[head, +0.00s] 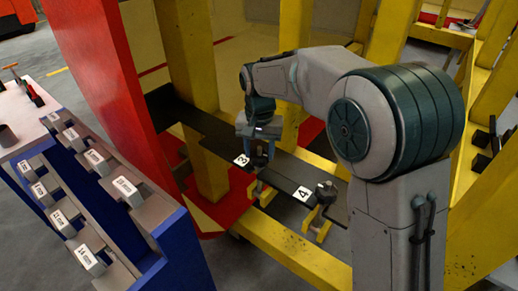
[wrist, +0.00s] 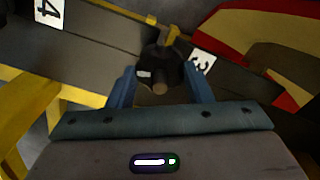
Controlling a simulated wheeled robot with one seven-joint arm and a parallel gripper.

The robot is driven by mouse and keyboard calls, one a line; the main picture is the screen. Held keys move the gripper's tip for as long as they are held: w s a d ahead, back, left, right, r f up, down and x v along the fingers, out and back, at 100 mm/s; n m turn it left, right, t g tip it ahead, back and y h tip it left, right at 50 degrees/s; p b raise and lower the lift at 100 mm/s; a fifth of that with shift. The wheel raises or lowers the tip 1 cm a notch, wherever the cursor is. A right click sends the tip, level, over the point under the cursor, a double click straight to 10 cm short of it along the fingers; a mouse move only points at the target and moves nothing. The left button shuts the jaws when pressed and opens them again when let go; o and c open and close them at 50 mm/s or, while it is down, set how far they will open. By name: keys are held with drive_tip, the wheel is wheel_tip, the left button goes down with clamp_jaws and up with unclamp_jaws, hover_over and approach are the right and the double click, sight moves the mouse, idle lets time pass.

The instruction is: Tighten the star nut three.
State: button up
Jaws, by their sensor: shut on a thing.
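The star nut three (wrist: 160,72) is a dark knob on a bolt end, beside the white label 3 (wrist: 200,62) on the dark bar. My gripper (wrist: 160,92) is shut on it, with one blue finger on each side in the wrist view. In the head view my gripper (head: 257,155) points down at the bar next to the label 3 (head: 242,160) and hides most of the nut.
The dark bar (head: 285,184) runs along a yellow frame (head: 300,255). A red panel (head: 105,60) stands to the left. A blue rack (head: 180,255) with several grey labelled sockets is at the lower left. Yellow posts (head: 180,50) rise close to my arm.

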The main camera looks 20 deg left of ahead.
drive_tip(key=shift+w+r+m, duration=0.1)
drive_tip(key=shift+m, duration=0.4)
drive_tip(key=o, duration=1)
wheel_tip(320, 180, up, 14)
idle(0.3)
